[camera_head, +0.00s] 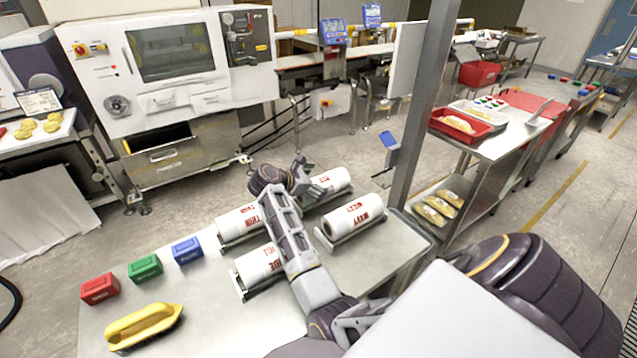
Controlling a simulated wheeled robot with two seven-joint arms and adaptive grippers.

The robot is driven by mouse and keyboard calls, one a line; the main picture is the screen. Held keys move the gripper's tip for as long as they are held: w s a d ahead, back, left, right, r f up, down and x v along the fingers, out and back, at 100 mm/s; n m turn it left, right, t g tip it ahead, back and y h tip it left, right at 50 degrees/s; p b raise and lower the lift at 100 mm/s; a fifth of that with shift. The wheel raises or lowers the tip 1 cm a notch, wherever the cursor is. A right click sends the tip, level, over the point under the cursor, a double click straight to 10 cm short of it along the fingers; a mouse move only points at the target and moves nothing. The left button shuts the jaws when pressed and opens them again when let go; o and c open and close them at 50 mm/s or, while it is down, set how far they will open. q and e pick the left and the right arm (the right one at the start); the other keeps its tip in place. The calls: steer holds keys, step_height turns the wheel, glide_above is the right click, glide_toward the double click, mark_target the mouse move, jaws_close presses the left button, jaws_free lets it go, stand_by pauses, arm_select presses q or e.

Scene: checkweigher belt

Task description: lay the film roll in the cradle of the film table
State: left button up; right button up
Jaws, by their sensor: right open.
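Several white film rolls with red lettering lie on low grey cradles on a steel table (215,300). One is at the back left (238,222), one at the front left (258,263), one at the front right (352,216) and one at the back right (335,180). My right gripper (309,180) is open over the back of the table, close to the back right roll. I cannot tell whether they touch. My right forearm crosses between the rolls and hides part of the front left one. My left gripper is not in view.
A red block (99,289), a green block (145,268), a blue block (187,250) and a yellow-handled brush (143,327) lie on the table's left. A grey post (425,105) stands beyond its right end. A large white machine (170,70) stands behind, across open floor.

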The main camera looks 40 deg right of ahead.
step_height(320, 180, up, 10)
steer(key=shift+f, duration=0.15)
stand_by(0.4)
stand_by(0.4)
steer(key=shift+s+f, duration=0.1)
steer(key=shift+s, duration=0.05)
stand_by(0.8)
